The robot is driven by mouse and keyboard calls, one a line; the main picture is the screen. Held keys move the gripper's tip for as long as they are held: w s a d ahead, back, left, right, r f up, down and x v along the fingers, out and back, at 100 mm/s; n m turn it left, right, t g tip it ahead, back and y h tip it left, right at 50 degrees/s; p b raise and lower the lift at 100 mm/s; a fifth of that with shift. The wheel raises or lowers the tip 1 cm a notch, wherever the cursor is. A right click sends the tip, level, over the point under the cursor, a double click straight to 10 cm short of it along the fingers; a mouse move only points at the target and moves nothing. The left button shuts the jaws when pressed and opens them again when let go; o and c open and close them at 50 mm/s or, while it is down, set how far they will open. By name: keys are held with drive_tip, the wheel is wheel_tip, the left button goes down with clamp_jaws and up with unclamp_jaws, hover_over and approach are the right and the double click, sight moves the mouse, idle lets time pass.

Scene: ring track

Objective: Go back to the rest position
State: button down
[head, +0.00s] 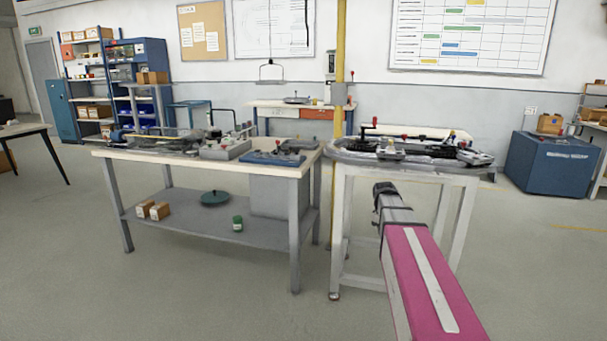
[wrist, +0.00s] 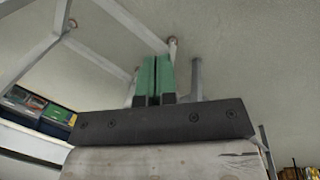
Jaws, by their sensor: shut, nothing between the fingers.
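My gripper (wrist: 154,80) shows in the wrist view with its two green fingers together and nothing between them. Behind the fingers are grey floor and the pale legs of a stand. In the head view my arm reaches forward from the lower right, and its dark end stands in front of the white stand (head: 342,235), below the top. The fingers cannot be made out there. A grey ring-shaped track (head: 352,154) with black and red-knobbed fittings lies on the stand's top.
A workbench (head: 294,225) with tools on top and boxes on its lower shelf stands left of the stand. A yellow post (head: 340,60) rises behind the gap between them. A blue cabinet (head: 550,165) stands at the right. The floor in front is clear.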

drive_tip(key=s+a+f+m+y, duration=0.1)
drive_tip(key=s+a+f+m, duration=0.2)
drive_tip(key=s+a+f, duration=0.3)
drive_tip(key=s+a+f+m, duration=0.4)
drive_tip(key=s+a+f, duration=0.2)
drive_tip(key=s, duration=0.7)
drive_tip(key=shift+s+a+f+g+y, duration=0.3)
drive_tip(key=shift+s+f+y, duration=0.1)
drive_tip(key=shift+f, duration=0.5)
